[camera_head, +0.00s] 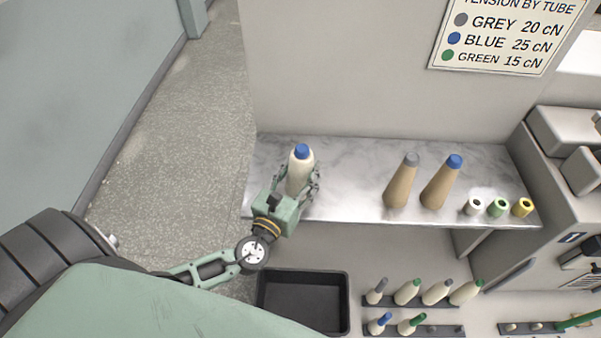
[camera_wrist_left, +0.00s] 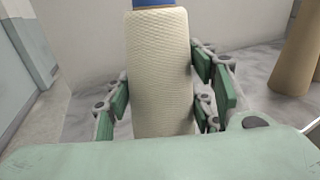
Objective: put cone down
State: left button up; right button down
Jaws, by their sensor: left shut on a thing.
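A cream yarn cone (camera_head: 299,172) with a blue tube tip stands upright at the left end of the grey marbled shelf (camera_head: 350,160). My left gripper (camera_head: 303,188) is shut on it from the front, with fingers on both sides. In the left wrist view, the wound yarn of the cone (camera_wrist_left: 160,75) fills the middle between the green finger pads (camera_wrist_left: 165,105), with part of its blue tip at the top edge. The cone's base is hidden behind my gripper, so I cannot tell whether it touches the shelf. My right gripper is not in view.
Two tan cones, one grey-tipped (camera_head: 402,182) and one blue-tipped (camera_head: 442,183), stand to the right on the shelf. Several small spools (camera_head: 498,208) sit at its right end. A black bin (camera_head: 302,273) and racks of cones (camera_head: 420,301) are below. A tension sign (camera_head: 510,35) hangs behind.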

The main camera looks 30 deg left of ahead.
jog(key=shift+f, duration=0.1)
pick_arm(q)
jog(key=o, duration=1.1)
jog(key=shift+o, duration=0.9)
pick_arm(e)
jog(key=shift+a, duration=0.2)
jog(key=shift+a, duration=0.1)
pick_arm(q)
jog(key=shift+s, duration=0.25)
jog(key=s+b, duration=0.3)
jog(key=s, duration=0.8)
jog(key=shift+s+d, duration=0.3)
jog(key=shift+d, duration=0.1)
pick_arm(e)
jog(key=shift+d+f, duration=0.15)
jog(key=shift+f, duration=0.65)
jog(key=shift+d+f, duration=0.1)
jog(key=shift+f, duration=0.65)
